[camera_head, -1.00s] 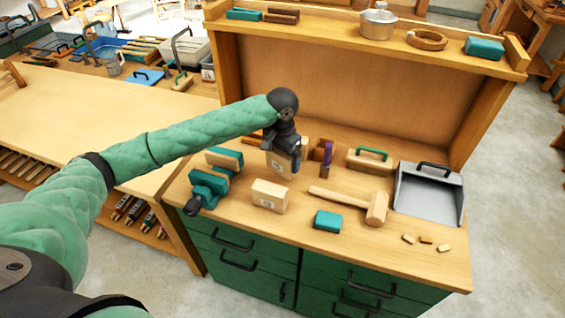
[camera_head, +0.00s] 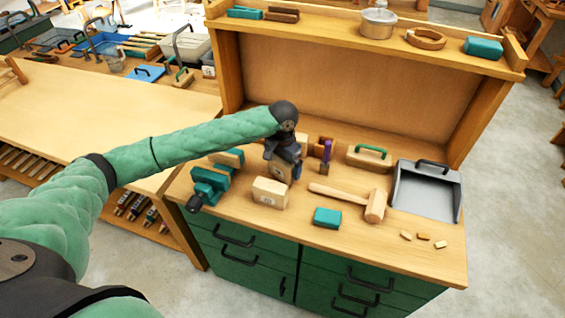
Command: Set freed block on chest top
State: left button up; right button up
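My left gripper (camera_head: 284,165) points down over the wooden top of the green chest (camera_head: 330,238). My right gripper is not in view.
A mallet (camera_head: 355,200), a teal block (camera_head: 327,217), a grey dustpan (camera_head: 426,190) and small wood chips (camera_head: 423,236) lie to the right. A green-handled wooden float (camera_head: 369,158) and a purple-handled tool (camera_head: 326,155) stand behind. A shelf (camera_head: 340,38) rises at the back.

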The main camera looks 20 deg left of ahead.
pick_arm(q)
jog(key=shift+r, duration=0.1)
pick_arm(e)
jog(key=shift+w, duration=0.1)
pick_arm(q)
jog(key=shift+r, duration=0.3)
notch_tip(320, 180, up, 10)
jog(key=b, duration=0.4)
jog(key=shift+r, duration=0.75)
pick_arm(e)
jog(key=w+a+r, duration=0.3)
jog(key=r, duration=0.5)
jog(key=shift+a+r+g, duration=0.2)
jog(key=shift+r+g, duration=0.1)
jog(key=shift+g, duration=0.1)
